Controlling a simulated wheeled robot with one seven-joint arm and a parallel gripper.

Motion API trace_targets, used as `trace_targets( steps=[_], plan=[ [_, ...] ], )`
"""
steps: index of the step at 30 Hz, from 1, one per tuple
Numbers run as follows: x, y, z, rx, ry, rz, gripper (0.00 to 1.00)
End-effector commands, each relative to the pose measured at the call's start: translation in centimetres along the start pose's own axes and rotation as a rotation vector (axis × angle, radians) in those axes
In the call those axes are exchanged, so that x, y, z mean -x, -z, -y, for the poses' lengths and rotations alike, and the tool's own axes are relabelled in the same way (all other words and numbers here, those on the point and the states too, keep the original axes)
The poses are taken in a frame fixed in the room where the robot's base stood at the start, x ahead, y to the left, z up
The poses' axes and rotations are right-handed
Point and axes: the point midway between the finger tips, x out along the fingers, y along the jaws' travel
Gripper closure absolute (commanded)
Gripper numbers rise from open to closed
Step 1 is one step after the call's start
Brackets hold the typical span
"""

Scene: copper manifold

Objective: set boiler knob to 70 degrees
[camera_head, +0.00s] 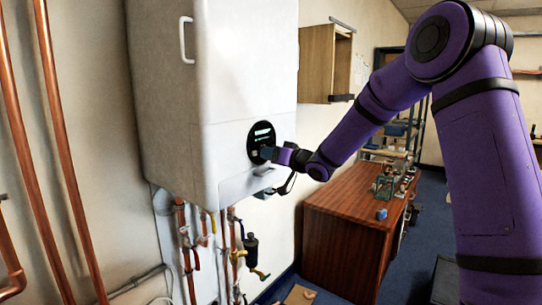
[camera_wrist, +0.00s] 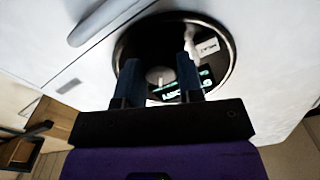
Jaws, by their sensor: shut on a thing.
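The boiler (camera_head: 215,90) is a large white wall unit. A round black control panel (camera_head: 261,137) is on the lower part of its front, with a small lit display. My gripper (camera_head: 272,155) is at the lower right of this panel. In the wrist view, the two dark fingers (camera_wrist: 160,75) reach onto the panel (camera_wrist: 212,32) and are shut on the boiler knob (camera_wrist: 160,76). Lit green characters (camera_wrist: 185,90) are beside the right finger, too skewed to read.
Copper pipes (camera_head: 58,130) run up the wall at left. Pipes with valves (camera_head: 235,255) hang below the boiler. A wooden cabinet (camera_head: 345,240) stands to the right, and a wall cupboard (camera_head: 325,65) hangs above it.

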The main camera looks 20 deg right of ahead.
Motion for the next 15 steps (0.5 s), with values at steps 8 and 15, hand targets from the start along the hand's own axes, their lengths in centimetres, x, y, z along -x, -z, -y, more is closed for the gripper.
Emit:
trace_targets(
  steps=[8,15],
  plan=[
    [0.09,-0.11,-0.08,-0.212,-0.003,0.002,0.89],
    [0.07,-0.12,-0.02,-0.327,-0.002,0.002,0.89]
  ],
)
